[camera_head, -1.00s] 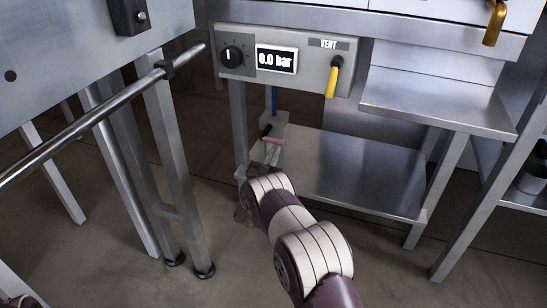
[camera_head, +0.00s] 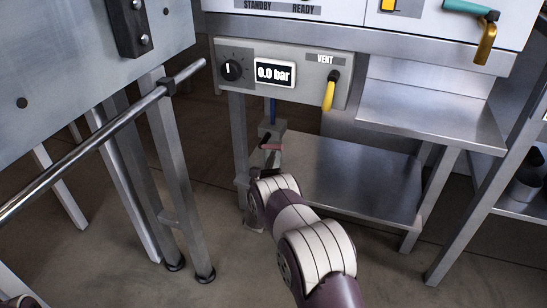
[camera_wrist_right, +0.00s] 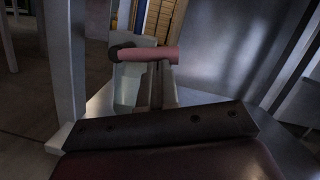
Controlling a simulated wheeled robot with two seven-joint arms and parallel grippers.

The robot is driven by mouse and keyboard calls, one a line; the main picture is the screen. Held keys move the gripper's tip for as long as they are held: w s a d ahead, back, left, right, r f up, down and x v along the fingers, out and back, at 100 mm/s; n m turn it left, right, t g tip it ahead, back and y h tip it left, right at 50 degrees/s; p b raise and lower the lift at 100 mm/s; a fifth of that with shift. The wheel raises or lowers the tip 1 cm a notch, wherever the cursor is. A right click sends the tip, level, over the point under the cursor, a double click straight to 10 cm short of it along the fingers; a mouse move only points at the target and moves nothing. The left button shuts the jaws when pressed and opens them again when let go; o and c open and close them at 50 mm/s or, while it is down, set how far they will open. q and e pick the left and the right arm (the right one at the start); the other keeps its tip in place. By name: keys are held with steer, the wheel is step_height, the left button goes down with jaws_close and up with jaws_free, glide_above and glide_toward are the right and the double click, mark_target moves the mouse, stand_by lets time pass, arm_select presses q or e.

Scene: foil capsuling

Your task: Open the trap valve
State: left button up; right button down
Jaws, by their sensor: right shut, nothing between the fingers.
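The valve body is partly hidden. My left gripper is out of view.
A panel (camera_head: 303,77) with a knob, a 0.0 bar display and a yellow VENT lever (camera_head: 329,92) is above. A steel shelf (camera_head: 350,175) lies right of the valve. A table leg (camera_head: 239,140) stands close on its left. A rail (camera_head: 100,142) crosses the left side.

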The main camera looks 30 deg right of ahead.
mark_target(272, 147)
step_height(272, 147, up, 2)
steer(key=shift+r+n+t+y+p, duration=0.1)
steer(key=shift+n+t+y+p, duration=0.2)
steer(key=shift+n+p, duration=0.65)
steer(key=n+p, duration=0.1)
steer(key=r+n+y+p, duration=0.1)
steer(key=n, duration=0.1)
steer(key=r+n+p, duration=0.1)
steer(key=n, duration=0.1)
steer(key=shift+w+a+r+y+p, duration=0.1)
steer(key=shift+w+a+y+p, duration=0.15)
steer(key=shift+w+y+p, duration=0.1)
steer(key=n+p, duration=0.1)
steer(key=w+a+r+n+y+p, duration=0.1)
steer(key=n, duration=0.1)
steer(key=n+p, duration=0.1)
steer(key=n, duration=0.1)
steer(key=shift+w+a+r+n+y, duration=0.2)
steer(key=shift+w+r+n+y, duration=0.05)
steer(key=shift+w+r, duration=0.2)
steer(key=shift+r, duration=0.05)
